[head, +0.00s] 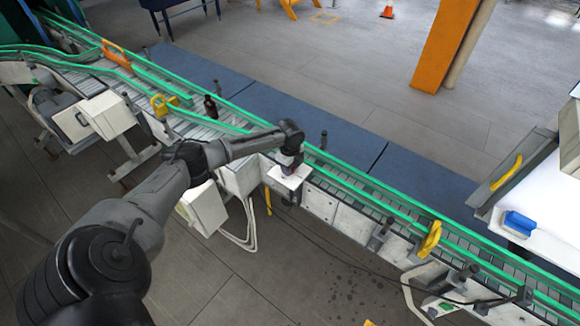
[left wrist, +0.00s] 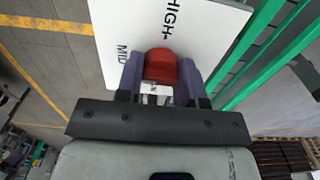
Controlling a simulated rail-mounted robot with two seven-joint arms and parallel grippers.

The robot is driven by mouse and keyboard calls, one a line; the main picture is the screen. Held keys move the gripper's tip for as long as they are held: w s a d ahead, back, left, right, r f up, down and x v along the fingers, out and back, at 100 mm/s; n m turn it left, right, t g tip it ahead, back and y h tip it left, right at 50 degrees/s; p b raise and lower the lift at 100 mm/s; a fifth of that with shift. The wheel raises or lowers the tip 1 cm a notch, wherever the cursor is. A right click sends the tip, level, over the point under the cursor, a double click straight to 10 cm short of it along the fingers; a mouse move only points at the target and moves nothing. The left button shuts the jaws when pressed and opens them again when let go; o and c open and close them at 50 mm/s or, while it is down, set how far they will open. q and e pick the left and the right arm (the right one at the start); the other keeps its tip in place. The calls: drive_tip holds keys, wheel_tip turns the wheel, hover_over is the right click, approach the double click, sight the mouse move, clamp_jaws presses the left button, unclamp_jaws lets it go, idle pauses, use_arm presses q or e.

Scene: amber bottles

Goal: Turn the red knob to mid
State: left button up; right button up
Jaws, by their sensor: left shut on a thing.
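The red knob (left wrist: 161,66) sits on a white panel (left wrist: 205,20) in the left wrist view. The knob's exact pointing direction cannot be told. My right gripper is not in view.
The conveyor (head: 375,205) with green rails runs diagonally behind the panel. A dark amber bottle (head: 210,107) stands on it. A white box (head: 203,208) and cables are beside my left arm. A yellow handle (head: 430,238) is to the right. Open floor lies in front.

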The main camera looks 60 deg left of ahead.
use_arm(q)
drive_tip(key=o, duration=0.9)
drive_tip(key=shift+r, duration=0.15)
wheel_tip(320, 180, up, 14)
drive_tip(key=shift+f+b, duration=0.2)
drive_tip(key=shift+b, duration=0.9)
